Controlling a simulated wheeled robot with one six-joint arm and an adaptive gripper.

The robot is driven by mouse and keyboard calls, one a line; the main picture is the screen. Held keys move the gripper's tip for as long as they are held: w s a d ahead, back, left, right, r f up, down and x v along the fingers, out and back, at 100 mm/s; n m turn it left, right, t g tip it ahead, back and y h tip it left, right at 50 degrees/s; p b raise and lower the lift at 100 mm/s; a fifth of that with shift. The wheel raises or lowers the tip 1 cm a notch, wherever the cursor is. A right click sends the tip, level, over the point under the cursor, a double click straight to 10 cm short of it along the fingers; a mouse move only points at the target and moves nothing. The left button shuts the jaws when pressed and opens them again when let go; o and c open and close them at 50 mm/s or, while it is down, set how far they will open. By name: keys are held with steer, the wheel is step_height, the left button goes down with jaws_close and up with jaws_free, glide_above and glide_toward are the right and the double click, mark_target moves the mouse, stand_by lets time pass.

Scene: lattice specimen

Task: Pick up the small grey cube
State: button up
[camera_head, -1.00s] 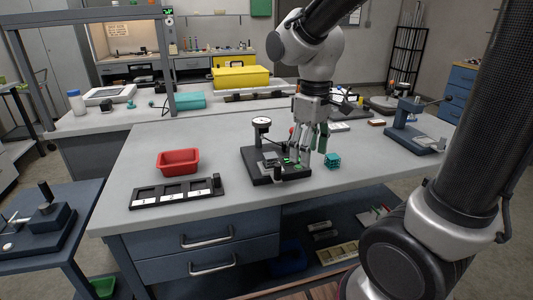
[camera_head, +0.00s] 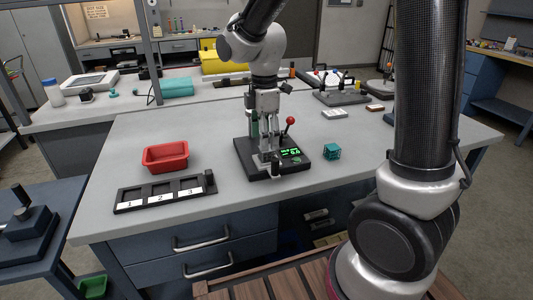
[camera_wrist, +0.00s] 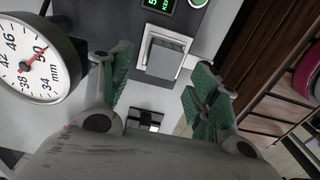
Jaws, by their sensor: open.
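The small grey cube (camera_wrist: 162,57) shows in the wrist view on a pale square plate (camera_wrist: 149,64) of the black measuring device. My gripper (camera_wrist: 152,72) is open, with green pads on either side of the cube's area, and no contact is visible. In the head view my gripper (camera_head: 265,155) points down over the left part of the device (camera_head: 310,167). I cannot make out the cube there.
The dial gauge (camera_wrist: 38,57) stands close beside my left finger in the wrist view. A red-knobbed lever (camera_head: 290,121) rises behind the device. A teal lattice cube (camera_head: 332,151) stands to the right, a red bin (camera_head: 166,157) and a numbered tray (camera_head: 166,193) to the left.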

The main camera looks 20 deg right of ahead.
mark_target(267, 153)
steer(key=f, duration=0.4)
steer(key=shift+s+d+f, duration=0.15)
steer(key=shift+d+f, duration=0.1)
steer(key=shift+f, duration=0.1)
steer(key=shift+c, duration=0.2)
steer(key=c, duration=0.9)
